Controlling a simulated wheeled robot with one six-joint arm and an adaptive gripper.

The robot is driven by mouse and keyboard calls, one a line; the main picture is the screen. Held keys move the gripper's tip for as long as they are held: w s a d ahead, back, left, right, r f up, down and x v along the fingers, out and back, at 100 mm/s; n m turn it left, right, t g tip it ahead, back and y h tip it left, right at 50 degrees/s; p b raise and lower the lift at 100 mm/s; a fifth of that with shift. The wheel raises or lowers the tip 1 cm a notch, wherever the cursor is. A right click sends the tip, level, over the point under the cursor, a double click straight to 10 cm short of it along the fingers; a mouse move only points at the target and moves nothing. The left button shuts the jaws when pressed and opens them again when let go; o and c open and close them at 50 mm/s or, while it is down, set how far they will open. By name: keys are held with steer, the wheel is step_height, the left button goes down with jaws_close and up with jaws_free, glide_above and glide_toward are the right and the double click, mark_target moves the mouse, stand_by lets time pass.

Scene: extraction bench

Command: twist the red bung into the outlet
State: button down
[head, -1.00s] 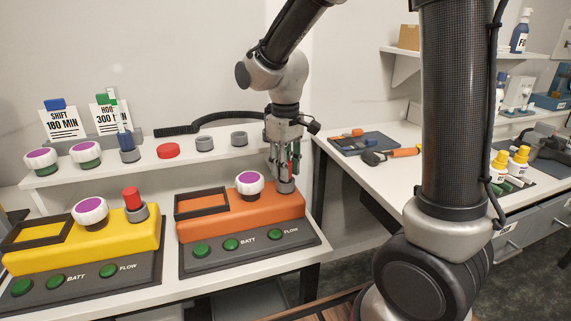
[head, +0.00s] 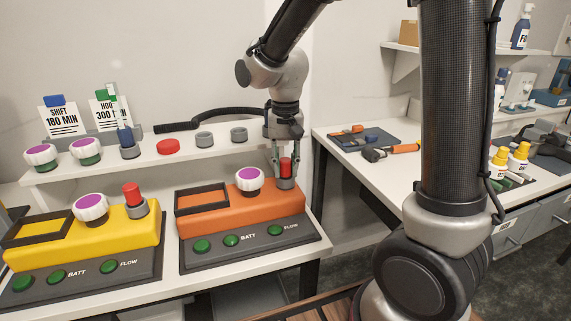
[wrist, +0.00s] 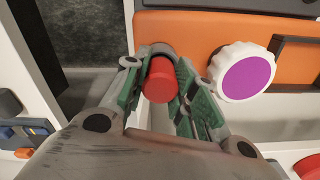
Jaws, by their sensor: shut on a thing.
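The red bung (head: 286,167) stands upright in the grey outlet collar (head: 286,184) at the right end of the orange unit (head: 215,219). My gripper (head: 286,163) points down over it, with one finger on each side. In the wrist view the green-padded fingers (wrist: 160,92) are shut on the red bung (wrist: 161,86), and the collar shows as a dark ring behind it. How deep the bung sits cannot be told.
A white knob with a purple top (head: 249,180) stands close left of the outlet. The yellow unit (head: 70,246) to the left has its own red bung (head: 132,194) in a collar. A shelf behind carries grey rings and a red cap (head: 168,147).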

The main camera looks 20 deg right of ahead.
steer(key=c, duration=1.1)
jaws_free()
step_height(320, 180, up, 12)
steer(key=s+d+n+t, duration=0.1)
steer(key=s+d, duration=0.4)
steer(key=s, duration=0.1)
steer(key=s+d+n+t, duration=0.1)
steer(key=s+d+t, duration=0.1)
steer(key=s+d, duration=0.3)
steer(key=s+d+n+t, duration=0.1)
steer(key=s+d, duration=0.4)
steer(key=s, duration=0.3)
steer(key=shift+f, duration=0.15)
